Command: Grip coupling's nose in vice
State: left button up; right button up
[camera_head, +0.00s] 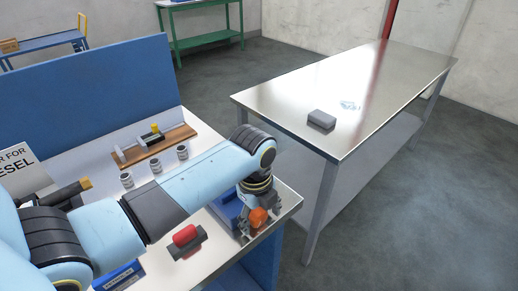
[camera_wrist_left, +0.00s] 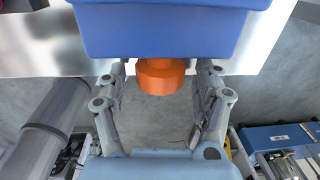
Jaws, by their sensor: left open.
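My left gripper (camera_head: 255,224) points down at the near right corner of the bench. It is open. In the left wrist view an orange round knob (camera_wrist_left: 160,77) sits between its fingers, with a gap on each side. The knob joins a blue body (camera_wrist_left: 160,30), which looks like the vice; it also shows in the head view (camera_head: 226,208), partly behind my arm. The vice's jaws and anything in them cannot be made out. Several grey ribbed cylinders, which look like couplings (camera_head: 154,165), stand upright in a row on the bench. My right gripper is not in view.
A wooden board with a black and yellow part (camera_head: 157,146) lies behind the cylinders. A red piece on a dark base (camera_head: 185,238) lies near the bench's front. A steel table (camera_head: 390,75) with a grey block (camera_head: 321,119) stands right. A blue panel (camera_head: 95,90) closes the bench's back.

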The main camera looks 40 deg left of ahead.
pick_arm(q)
jog(key=c, duration=0.4)
jog(key=shift+c, duration=1.3)
jog(key=c, duration=0.5)
jog(key=shift+r, duration=0.1)
jog(key=shift+w+r+g+p, duration=0.15)
jog(key=shift+g+p, duration=0.65)
jog(key=shift+p, duration=0.2)
jog(key=shift+w+f+g, duration=0.15)
jog(key=shift+f+g, duration=0.05)
jog(key=shift+g, duration=0.6)
jog(key=shift+f+g, duration=0.1)
jog(key=shift+g, duration=0.4)
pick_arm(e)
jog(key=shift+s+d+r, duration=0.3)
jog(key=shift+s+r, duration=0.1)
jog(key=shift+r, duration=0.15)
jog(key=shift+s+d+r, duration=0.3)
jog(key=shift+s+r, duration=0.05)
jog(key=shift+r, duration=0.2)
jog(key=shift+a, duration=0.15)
